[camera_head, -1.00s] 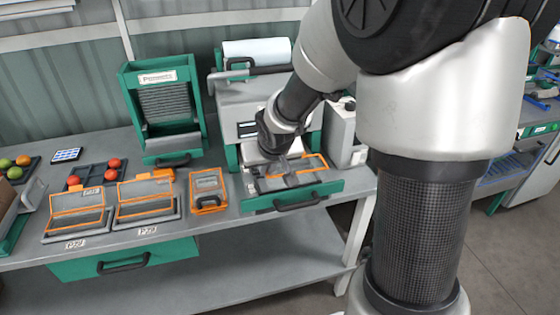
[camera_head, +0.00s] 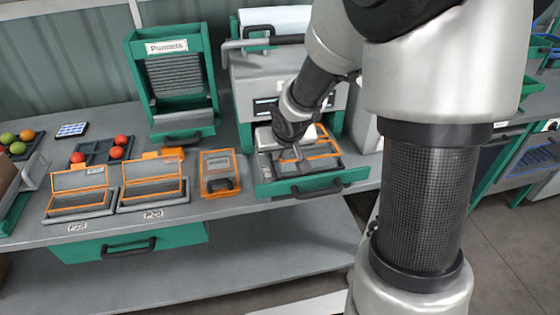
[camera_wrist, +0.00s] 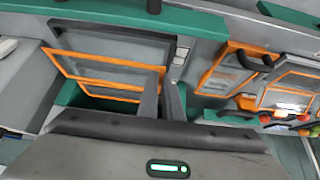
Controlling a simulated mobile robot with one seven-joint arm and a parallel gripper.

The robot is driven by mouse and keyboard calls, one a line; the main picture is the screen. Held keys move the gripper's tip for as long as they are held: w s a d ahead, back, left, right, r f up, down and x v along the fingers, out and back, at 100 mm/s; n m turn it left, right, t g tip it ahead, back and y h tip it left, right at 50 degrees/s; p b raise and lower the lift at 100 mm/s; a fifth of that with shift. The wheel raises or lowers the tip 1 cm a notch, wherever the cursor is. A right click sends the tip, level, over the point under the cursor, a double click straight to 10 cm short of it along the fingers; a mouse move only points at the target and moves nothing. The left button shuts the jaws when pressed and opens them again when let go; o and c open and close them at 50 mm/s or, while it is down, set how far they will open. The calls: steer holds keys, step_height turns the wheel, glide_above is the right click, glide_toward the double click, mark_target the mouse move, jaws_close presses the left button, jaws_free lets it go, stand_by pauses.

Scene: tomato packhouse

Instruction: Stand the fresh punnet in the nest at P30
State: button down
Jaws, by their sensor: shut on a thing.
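My gripper (camera_head: 297,153) is over the open drawer of the grey and green machine. It is shut on what looks like the rim of a clear, orange-edged punnet (camera_head: 324,155) lying there. In the wrist view the fingers (camera_wrist: 162,100) stand at the right edge of the orange-edged punnet (camera_wrist: 105,72); the exact contact is hidden. Two nests hold open orange-edged shapes: a left one (camera_head: 80,214) and a right one (camera_head: 153,203). Their front labels (camera_head: 77,227) and (camera_head: 153,214) are too small to read surely; either may be P30.
A small orange-framed unit with a dark handle (camera_head: 221,184) sits between the nests and the drawer (camera_head: 311,188). A green rack marked Punnets (camera_head: 130,75) stands behind. A dark tray (camera_head: 97,157) holds red tomatoes. The bench front edge is clear.

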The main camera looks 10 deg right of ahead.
steer(key=shift+f, duration=0.8)
steer(key=shift+f, duration=0.15)
steer(key=c, duration=1.9)
jaws_free()
steer(key=shift+c, duration=0.2)
steer(key=shift+r, duration=0.3)
steer(key=p+v, duration=0.6)
steer(key=v, duration=0.5)
steer(key=shift+s+r+p, duration=0.25)
steer(key=shift+r+p, duration=0.05)
steer(key=shift+p, duration=0.05)
